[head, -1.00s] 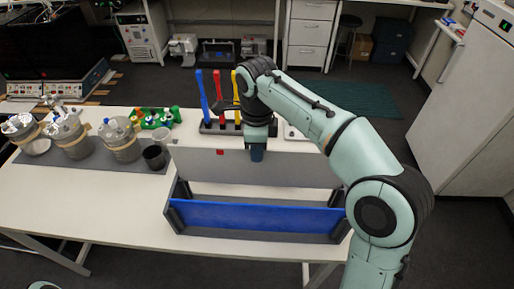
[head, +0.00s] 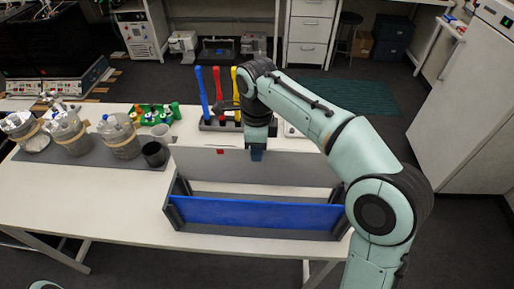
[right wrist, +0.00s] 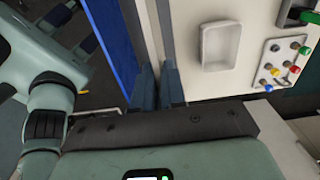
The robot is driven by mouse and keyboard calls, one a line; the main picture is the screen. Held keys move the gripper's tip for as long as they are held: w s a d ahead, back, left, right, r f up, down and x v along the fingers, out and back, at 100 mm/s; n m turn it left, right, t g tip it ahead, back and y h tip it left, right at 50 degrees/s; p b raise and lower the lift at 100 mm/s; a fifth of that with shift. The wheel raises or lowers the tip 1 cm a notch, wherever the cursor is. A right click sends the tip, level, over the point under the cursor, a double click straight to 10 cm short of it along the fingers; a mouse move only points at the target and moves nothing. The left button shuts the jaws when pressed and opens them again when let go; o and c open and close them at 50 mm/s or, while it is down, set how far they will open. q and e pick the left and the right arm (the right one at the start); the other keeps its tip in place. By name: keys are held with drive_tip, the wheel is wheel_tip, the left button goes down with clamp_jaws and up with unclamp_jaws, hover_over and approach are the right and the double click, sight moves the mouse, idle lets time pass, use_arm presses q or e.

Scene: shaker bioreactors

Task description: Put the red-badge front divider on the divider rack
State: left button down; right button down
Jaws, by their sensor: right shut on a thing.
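The red-badge front divider is a wide light-grey panel (head: 285,168) with a small red badge (head: 220,151) near its upper left. It stands upright, long side across the head view, behind the blue panel of the divider rack. The rack (head: 176,212) has dark end pieces and a blue panel (head: 255,213) along its front. My right gripper (head: 257,153) is shut on the divider's top edge, right of the badge. In the right wrist view its fingers (right wrist: 158,85) close on the panel's thin edge. I cannot tell whether the divider's lower edge touches the rack. My left gripper is out of view.
Several strapped vessels (head: 122,138) and a dark cup (head: 154,154) stand on a grey mat at left. Behind the divider, a holder (head: 218,126) carries blue, red and yellow upright tools. The white table (head: 90,200) is clear at front left.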

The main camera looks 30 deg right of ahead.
sight(257, 164)
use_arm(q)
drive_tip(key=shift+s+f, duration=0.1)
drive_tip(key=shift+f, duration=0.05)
use_arm(e)
drive_tip(key=shift+f, duration=0.2)
use_arm(q)
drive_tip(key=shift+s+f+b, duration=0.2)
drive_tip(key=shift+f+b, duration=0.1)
drive_tip(key=shift+b, duration=0.05)
use_arm(e)
drive_tip(key=shift+f, duration=0.5)
drive_tip(key=shift+f, duration=0.1)
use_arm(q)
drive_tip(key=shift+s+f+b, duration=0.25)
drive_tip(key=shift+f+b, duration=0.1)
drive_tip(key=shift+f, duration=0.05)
use_arm(e)
drive_tip(key=shift+f, duration=0.65)
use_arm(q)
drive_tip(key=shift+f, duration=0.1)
use_arm(e)
drive_tip(key=shift+f, duration=0.2)
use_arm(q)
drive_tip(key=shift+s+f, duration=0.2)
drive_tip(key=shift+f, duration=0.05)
use_arm(e)
drive_tip(key=shift+f, duration=0.35)
